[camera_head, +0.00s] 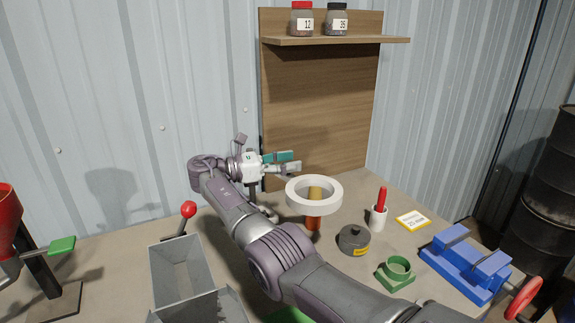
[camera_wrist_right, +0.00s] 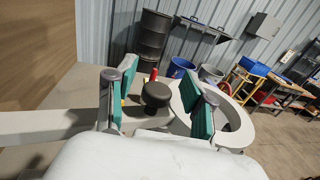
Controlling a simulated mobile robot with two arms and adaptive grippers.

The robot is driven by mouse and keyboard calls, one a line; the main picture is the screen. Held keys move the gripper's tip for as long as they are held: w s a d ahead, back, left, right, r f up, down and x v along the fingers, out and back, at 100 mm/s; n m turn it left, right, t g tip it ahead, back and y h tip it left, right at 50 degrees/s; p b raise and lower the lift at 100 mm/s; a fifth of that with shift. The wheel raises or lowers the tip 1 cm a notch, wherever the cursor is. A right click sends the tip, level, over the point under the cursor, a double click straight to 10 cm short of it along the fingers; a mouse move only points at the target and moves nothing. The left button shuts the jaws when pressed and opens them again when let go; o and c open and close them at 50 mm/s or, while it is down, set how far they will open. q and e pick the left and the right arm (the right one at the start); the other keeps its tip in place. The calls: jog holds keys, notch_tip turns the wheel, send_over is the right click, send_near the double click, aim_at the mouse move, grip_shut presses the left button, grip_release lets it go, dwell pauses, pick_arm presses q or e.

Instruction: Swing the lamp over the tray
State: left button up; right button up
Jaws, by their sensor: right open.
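The lamp's white ring head (camera_head: 314,207) is over the middle of the bench. In the right wrist view the ring (camera_wrist_right: 241,132) is partly behind a finger, and a pale bar (camera_wrist_right: 40,125) runs in from the left behind the fingers. My right gripper (camera_head: 296,161) is open just behind and left of the ring, its teal pads apart. It also shows in the right wrist view (camera_wrist_right: 165,83). I cannot tell whether the bar lies between the pads. A grey metal tray (camera_head: 157,275) with compartments is at the front left, partly cut off. My left gripper is not in view.
An orange cylinder (camera_head: 313,222) is under the ring. A dark round weight (camera_head: 353,240), a white cup (camera_head: 378,218) with a red stick, a green ring holder (camera_head: 396,273) and a blue vise (camera_head: 462,262) stand right. A red-knobbed lever (camera_head: 187,210) is near the tray.

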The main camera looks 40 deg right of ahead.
notch_tip(320, 180, up, 9)
jog(key=shift+r, duration=0.1)
dwell(0.3)
